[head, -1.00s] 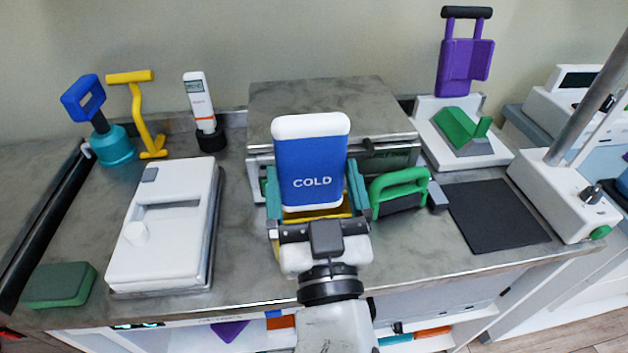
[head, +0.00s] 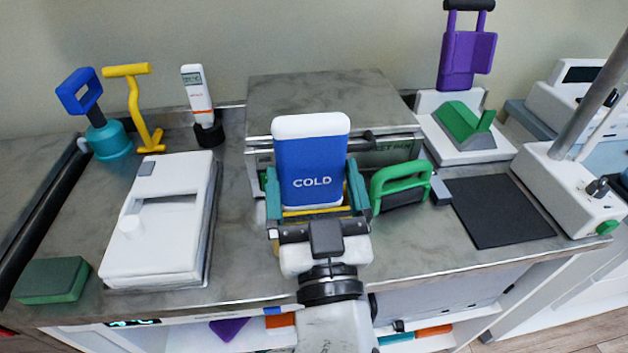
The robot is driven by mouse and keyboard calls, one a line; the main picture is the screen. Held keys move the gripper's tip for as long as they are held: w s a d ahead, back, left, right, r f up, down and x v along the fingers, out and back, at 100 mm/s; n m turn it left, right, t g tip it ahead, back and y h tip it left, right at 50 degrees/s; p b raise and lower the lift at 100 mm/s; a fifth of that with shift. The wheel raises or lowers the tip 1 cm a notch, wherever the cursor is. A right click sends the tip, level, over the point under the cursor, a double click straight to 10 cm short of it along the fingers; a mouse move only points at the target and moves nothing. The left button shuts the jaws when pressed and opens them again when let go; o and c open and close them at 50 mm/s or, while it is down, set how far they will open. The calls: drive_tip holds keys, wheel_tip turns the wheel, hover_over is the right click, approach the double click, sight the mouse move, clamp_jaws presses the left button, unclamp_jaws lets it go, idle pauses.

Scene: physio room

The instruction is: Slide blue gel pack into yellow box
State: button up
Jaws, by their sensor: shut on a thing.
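The blue gel pack (head: 309,166), with white ends and the word COLD, stands upright in the middle of the head view. My gripper (head: 317,203) is shut on it, with a teal finger at each side of its lower part. A narrow strip of the yellow box (head: 315,213) shows just below the pack, between the fingers. The rest of the box is hidden by the pack and my gripper. I cannot tell whether the pack's lower end is inside the box or only in front of it.
A grey metal case (head: 330,95) stands close behind the pack. A green-handled tool (head: 402,186) is close on the right, beside a dark mat (head: 500,211). A white device (head: 160,222) lies on the left. Some worktop between the device and my gripper is clear.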

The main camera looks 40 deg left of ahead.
sight(315, 131)
drive_tip(key=shift+f+b, duration=0.4)
idle(0.3)
drive_tip(key=o, duration=1.1)
drive_tip(key=shift+c, duration=0.2)
drive_tip(key=shift+f, duration=0.1)
drive_tip(key=shift+r+p, duration=3.75)
drive_tip(key=shift+r, duration=0.8)
